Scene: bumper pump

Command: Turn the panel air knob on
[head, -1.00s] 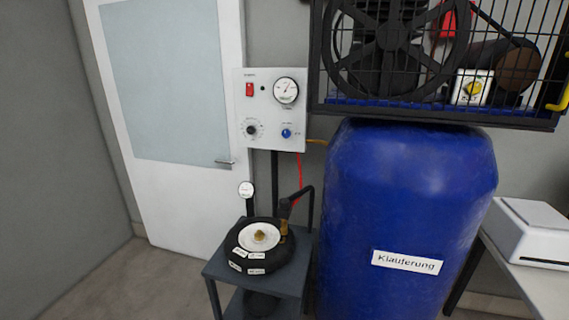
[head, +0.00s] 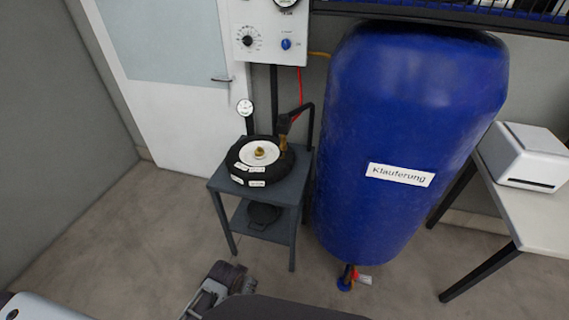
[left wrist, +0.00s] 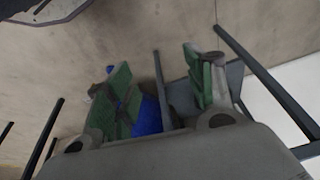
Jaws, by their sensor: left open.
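The white control panel (head: 268,52) is at the top of the head view, its upper part cut off. A blue knob (head: 286,44) sits on its lower right, and a black dial knob (head: 247,41) on its lower left. I cannot tell from the small print which is the air knob, nor its setting. My left gripper (head: 230,279) is low in the head view, well below and apart from the panel. The left wrist view shows its green-padded fingers (left wrist: 165,95) spread apart with nothing held. My right gripper is not in view.
A grey stand (head: 262,222) holding a black round device (head: 258,178) is below the panel. The large blue tank (head: 400,110) stands to its right. A white table (head: 545,215) is at far right. The floor (head: 130,240) to the left is free.

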